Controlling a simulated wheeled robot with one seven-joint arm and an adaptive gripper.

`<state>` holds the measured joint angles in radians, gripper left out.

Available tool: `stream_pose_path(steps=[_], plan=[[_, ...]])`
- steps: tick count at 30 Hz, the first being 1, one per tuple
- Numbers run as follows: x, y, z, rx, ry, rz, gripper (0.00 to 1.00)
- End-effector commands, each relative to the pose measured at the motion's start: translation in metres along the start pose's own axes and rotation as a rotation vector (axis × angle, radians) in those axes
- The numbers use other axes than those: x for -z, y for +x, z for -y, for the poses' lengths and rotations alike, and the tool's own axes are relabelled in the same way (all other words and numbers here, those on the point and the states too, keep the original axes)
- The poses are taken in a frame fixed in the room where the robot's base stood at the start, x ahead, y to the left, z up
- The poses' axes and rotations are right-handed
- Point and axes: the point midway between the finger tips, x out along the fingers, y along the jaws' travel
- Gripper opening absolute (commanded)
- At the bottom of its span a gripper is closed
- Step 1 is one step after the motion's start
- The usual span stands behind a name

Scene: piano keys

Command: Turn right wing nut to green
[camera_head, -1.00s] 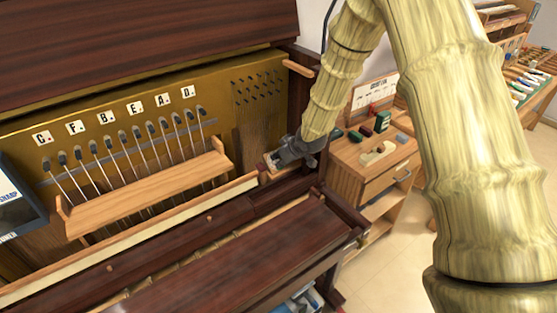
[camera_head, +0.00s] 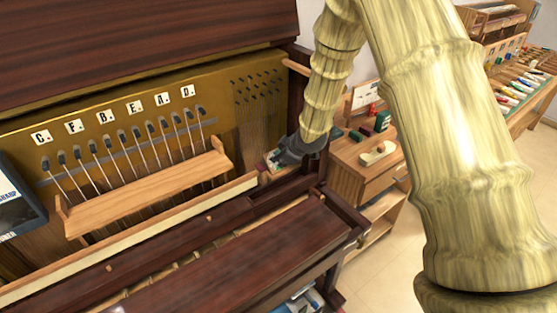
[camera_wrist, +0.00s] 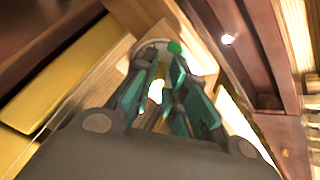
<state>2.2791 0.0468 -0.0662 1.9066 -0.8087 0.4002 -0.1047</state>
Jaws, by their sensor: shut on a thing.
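My gripper (camera_head: 270,163) is at the right end of the piano's open front, beside the wooden block there. In the wrist view my gripper (camera_wrist: 162,72) has its teal fingers closed around a small part, which I take to be the right wing nut (camera_wrist: 156,91). Only a bright, pale-yellow bit of it shows between the fingers, so its angle cannot be told. Just beyond the fingertips is a pale round plate (camera_wrist: 149,47) with a green mark (camera_wrist: 175,47) on its right side. In the head view the nut is hidden by the gripper.
The dark piano case (camera_head: 250,250) runs below and beside the gripper. A wooden rail (camera_head: 150,190) with several tuning rods stands left of it. A small wooden cabinet (camera_head: 365,170) with items on top is close on the right. A blue-framed box (camera_head: 15,205) is at far left.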

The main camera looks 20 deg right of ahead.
Motion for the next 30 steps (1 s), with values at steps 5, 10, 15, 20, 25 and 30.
stream_pose_path(steps=[5,10,15,20,25,30], plan=[[-0.0017,0.0015,0.0009,0.000,-0.205,0.003,0.00],[-0.0010,0.0003,0.0001,0.000,-0.288,0.001,0.00],[-0.0010,0.0001,0.0001,0.000,-0.286,0.001,0.00],[-0.0016,0.0016,0.0008,0.000,-0.347,0.002,0.00],[-0.0016,0.0020,0.0009,0.000,-0.538,0.002,0.00],[-0.0009,-0.0001,-0.0005,0.000,-0.574,0.001,0.24]])
